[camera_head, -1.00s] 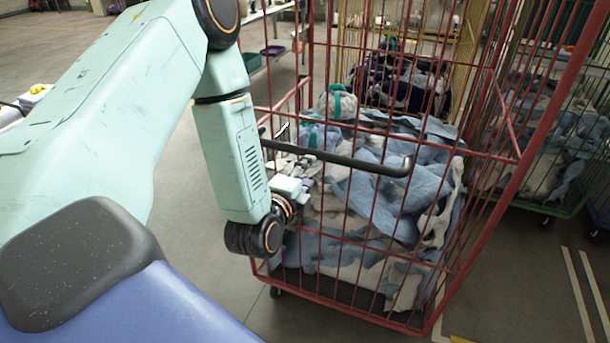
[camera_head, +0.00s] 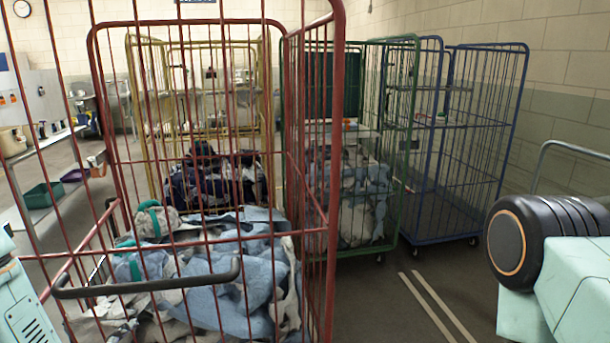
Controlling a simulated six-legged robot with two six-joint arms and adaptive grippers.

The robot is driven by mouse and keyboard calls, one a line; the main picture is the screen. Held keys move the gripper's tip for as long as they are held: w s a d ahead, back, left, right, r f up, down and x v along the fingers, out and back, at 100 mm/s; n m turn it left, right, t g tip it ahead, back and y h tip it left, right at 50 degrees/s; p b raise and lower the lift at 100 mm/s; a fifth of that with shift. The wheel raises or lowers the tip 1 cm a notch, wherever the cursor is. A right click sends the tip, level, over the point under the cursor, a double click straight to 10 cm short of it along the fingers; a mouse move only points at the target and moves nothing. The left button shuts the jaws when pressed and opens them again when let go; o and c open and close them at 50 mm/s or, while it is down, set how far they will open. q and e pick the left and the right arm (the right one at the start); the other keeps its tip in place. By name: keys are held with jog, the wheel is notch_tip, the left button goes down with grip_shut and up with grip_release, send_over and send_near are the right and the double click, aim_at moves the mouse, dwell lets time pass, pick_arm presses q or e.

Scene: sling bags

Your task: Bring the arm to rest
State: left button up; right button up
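Part of my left arm (camera_head: 22,308) shows as a pale mint link at the lower left edge, beside the red wire cage. Its gripper is not visible. Part of my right arm (camera_head: 560,290) shows at the right edge, with a thick black joint and a mint link. Its gripper is also out of view. The red cage (camera_head: 338,120) stands in front with its black handle bar (camera_head: 150,288) across its near side. Crumpled blue and grey-white cloth (camera_head: 225,285) lies heaped in it, with a white and teal bundle (camera_head: 155,220) on top.
A yellow cage (camera_head: 137,110) with dark cloth stands behind. A green cage (camera_head: 405,120) holding blue and grey cloth and an almost empty blue cage (camera_head: 515,110) stand to the right. Floor with pale lines (camera_head: 437,310) is open between the red cage and my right arm.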

pick_arm(q)
jog(key=s+d+f+n+g+h+b, duration=0.1)
jog(key=s+d+f+n+g+b, duration=0.2)
jog(key=s+f, duration=0.6)
jog(key=s+d+f+n+g+h+b, duration=0.1)
jog(key=s+d+f+n+g+b, duration=0.2)
jog(key=s+f, duration=0.7)
jog(key=s+d+f+n+g+b, duration=0.3)
jog(key=s+f+g+b, duration=0.3)
jog(key=s+f, duration=0.3)
jog(key=shift+s+d+f+n+g+h, duration=0.3)
jog(key=shift+s+d+g+h, duration=0.15)
jog(key=shift+s, duration=0.5)
jog(key=shift+a, duration=0.1)
